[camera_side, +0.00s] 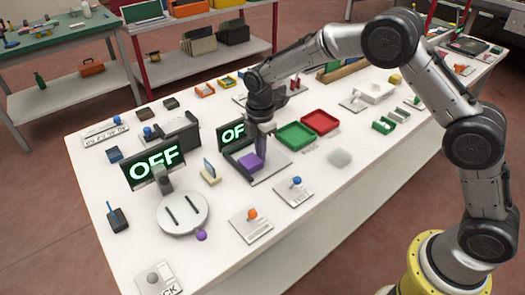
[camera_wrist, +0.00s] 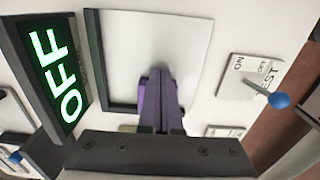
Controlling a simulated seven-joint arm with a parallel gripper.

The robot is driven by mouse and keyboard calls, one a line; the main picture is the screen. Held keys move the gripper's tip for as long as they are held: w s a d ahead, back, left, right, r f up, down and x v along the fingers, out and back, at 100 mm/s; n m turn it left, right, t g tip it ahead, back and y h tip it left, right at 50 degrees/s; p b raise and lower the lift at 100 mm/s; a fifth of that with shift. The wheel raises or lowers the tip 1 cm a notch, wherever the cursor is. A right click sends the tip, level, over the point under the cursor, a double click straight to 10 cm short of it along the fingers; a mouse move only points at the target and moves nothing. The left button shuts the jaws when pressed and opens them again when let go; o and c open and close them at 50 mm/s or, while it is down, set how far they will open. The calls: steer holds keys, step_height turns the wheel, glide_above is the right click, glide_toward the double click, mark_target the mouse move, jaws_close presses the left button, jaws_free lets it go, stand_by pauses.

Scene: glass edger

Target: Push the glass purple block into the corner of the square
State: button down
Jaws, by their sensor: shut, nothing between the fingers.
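The purple block (camera_side: 250,163) is on the pale square plate, just left of my gripper (camera_side: 261,152) in the side view. In the wrist view the purple block (camera_wrist: 142,98) shows beside and behind my gripper (camera_wrist: 160,76), which hides much of it. The fingers are shut and empty, pointing down close against the block; I cannot tell if they touch it. The pale square (camera_wrist: 165,40) has a dark raised border (camera_wrist: 97,60) along its left and lower edges in the wrist view, meeting in a corner at lower left. The block is right of that corner.
An "OFF" display (camera_wrist: 50,80) stands beside the square's dark border. A switch plate with a blue knob (camera_side: 297,181) lies near the square. Green (camera_side: 296,135) and red (camera_side: 320,122) trays sit behind it.

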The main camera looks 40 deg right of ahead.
mark_target(246, 163)
step_height(246, 163, up, 10)
stand_by(0.5)
steer(key=c, duration=1.6)
jaws_free()
steer(key=c, duration=1.3)
jaws_free()
steer(key=shift+a+r, duration=0.15)
steer(key=shift+c, duration=0.2)
steer(key=o, duration=0.7)
steer(key=a+r, duration=0.1)
steer(key=a, duration=0.1)
steer(key=a+r, duration=0.2)
steer(key=shift+w, duration=0.1)
steer(key=shift+o, duration=1.4)
steer(key=shift+a+r, duration=0.25)
steer(key=shift+o, duration=1.6)
step_height(246, 163, down, 14)
steer(key=shift+r, duration=0.1)
